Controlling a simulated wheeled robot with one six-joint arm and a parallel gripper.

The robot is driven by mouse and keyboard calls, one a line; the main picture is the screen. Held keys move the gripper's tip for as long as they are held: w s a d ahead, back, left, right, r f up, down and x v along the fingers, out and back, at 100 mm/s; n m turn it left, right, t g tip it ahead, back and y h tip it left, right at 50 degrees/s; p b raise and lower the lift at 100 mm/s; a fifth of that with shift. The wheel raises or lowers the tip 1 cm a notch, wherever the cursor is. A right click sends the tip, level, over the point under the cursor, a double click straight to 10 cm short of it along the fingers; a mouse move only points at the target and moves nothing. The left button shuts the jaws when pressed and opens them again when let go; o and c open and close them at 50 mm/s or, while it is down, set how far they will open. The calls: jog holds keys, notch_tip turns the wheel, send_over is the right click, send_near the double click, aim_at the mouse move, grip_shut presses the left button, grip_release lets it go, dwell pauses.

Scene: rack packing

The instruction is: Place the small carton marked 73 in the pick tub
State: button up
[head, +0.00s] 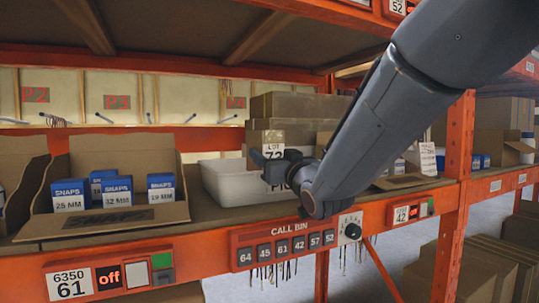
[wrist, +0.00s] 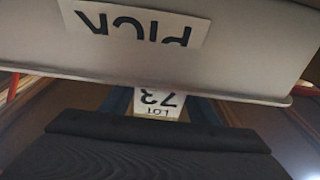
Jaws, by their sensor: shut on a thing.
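The small carton marked LOT 73 (head: 273,143) is between the fingers of my gripper (head: 277,163), which is shut on it. The white pick tub (head: 225,184) stands on the shelf, its PICK label partly hidden by my arm. The carton appears at or just above the tub's rim; its depth over the tub is unclear. In the wrist view, upside down, the tub's front wall (wrist: 235,60) fills the top, and the carton's label (wrist: 158,104) shows beyond the rim between my fingers (wrist: 158,110). The carton's lower part is hidden.
An open box of blue SNAPS cartons (head: 110,218) stands left of the tub. Large brown cartons (head: 300,106) are stacked behind it. An orange upright (head: 458,135) rises at right. The call-bin panel (head: 285,247) is on the shelf's front beam.

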jog(key=shift+f+b, duration=0.6)
jog(key=shift+b, duration=0.1)
jog(key=o, duration=1)
jog(key=shift+o, duration=0.2)
jog(key=shift+s+r+p, duration=0.15)
jog(key=shift+r+p, duration=0.6)
jog(key=shift+p, duration=0.05)
jog(key=b+v, duration=0.4)
jog(key=v, duration=0.8)
jog(key=shift+f, duration=0.2)
